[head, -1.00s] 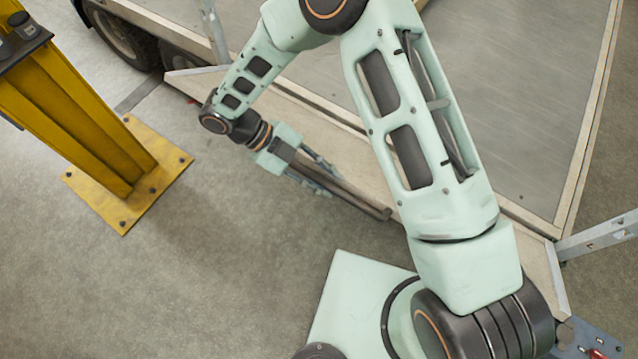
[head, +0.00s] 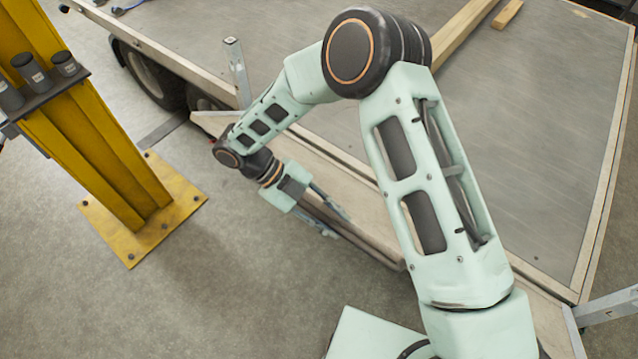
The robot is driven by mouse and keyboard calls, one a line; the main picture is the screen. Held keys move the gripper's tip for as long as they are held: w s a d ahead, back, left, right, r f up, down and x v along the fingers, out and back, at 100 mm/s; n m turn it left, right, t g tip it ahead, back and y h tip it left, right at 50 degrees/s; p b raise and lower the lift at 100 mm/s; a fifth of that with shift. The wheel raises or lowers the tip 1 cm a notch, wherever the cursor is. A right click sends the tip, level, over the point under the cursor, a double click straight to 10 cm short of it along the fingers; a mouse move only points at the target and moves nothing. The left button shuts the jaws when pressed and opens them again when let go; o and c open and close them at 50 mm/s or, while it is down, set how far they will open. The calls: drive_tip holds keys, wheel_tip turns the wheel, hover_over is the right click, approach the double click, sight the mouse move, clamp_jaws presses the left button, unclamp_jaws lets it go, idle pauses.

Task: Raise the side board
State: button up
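The side board (head: 374,213) is a pale wooden panel hanging lowered along the near edge of the trailer bed (head: 530,190). A dark bar (head: 378,250) runs along its lower outer edge. My gripper (head: 338,227) is at this bar, left of its right end, with one finger on each side of it. The fingers stand apart, and I see no clear contact with the bar. My arm hides part of the board's middle and right.
A yellow post (head: 95,125) on a bolted base plate (head: 150,237) stands at the left. Metal stakes rise at the bed's left (head: 238,72) and right (head: 608,306) corners. Timber (head: 468,38) lies on the bed. Floor between post and board is clear.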

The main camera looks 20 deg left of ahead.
drive_tip(key=w+a+r+p, duration=0.1)
drive_tip(key=w+a+r, duration=0.3)
drive_tip(key=a+r, duration=0.1)
drive_tip(key=shift+w+a+r+p, duration=0.2)
drive_tip(key=shift+a+r+p, duration=0.15)
drive_tip(key=shift+r, duration=0.2)
idle(0.4)
idle(0.4)
